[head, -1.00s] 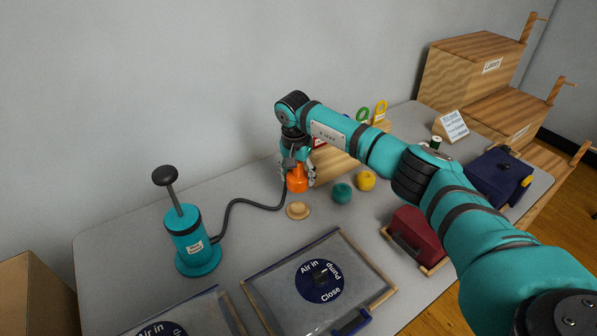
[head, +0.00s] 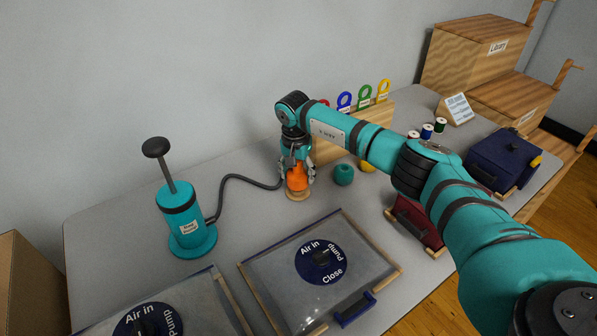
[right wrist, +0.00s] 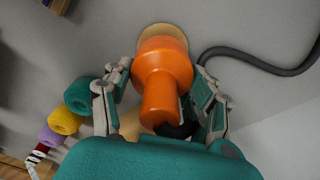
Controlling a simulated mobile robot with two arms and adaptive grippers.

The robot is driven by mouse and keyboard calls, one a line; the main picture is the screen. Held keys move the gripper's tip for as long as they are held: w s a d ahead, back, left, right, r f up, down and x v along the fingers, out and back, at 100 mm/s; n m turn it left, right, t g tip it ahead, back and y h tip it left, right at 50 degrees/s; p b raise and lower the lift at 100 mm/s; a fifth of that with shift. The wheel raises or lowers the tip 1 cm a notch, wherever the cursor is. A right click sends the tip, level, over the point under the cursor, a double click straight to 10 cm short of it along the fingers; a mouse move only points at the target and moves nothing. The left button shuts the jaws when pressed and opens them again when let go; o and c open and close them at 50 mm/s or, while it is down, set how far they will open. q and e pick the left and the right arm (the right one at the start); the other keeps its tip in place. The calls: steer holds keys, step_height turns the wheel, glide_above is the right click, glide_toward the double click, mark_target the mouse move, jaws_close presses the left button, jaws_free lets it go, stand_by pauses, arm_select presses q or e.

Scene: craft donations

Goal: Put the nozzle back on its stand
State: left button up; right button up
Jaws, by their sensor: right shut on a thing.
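The orange nozzle (head: 297,179) is held upright in my right gripper (head: 297,174), with a finger on each side. It also shows in the right wrist view (right wrist: 162,75) between the fingers. The round wooden stand (head: 298,195) is directly under the nozzle. In the right wrist view the stand (right wrist: 165,31) shows as a tan rim around the nozzle's far end; whether the two touch I cannot tell. The dark hose (head: 236,178) runs from the nozzle to the teal pump (head: 183,221). My left gripper is not in view.
Clear bags with round valves (head: 322,262) lie in front. A wooden rack with colored rings (head: 365,96) stands behind my arm. A red pouch (head: 415,219) and a blue bag (head: 503,160) are at the right.

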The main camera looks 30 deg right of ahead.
steer(key=shift+f+b, duration=1.1)
steer(key=shift+f, duration=0.25)
stand_by(0.6)
steer(key=o, duration=1.2)
steer(key=shift+o, duration=0.2)
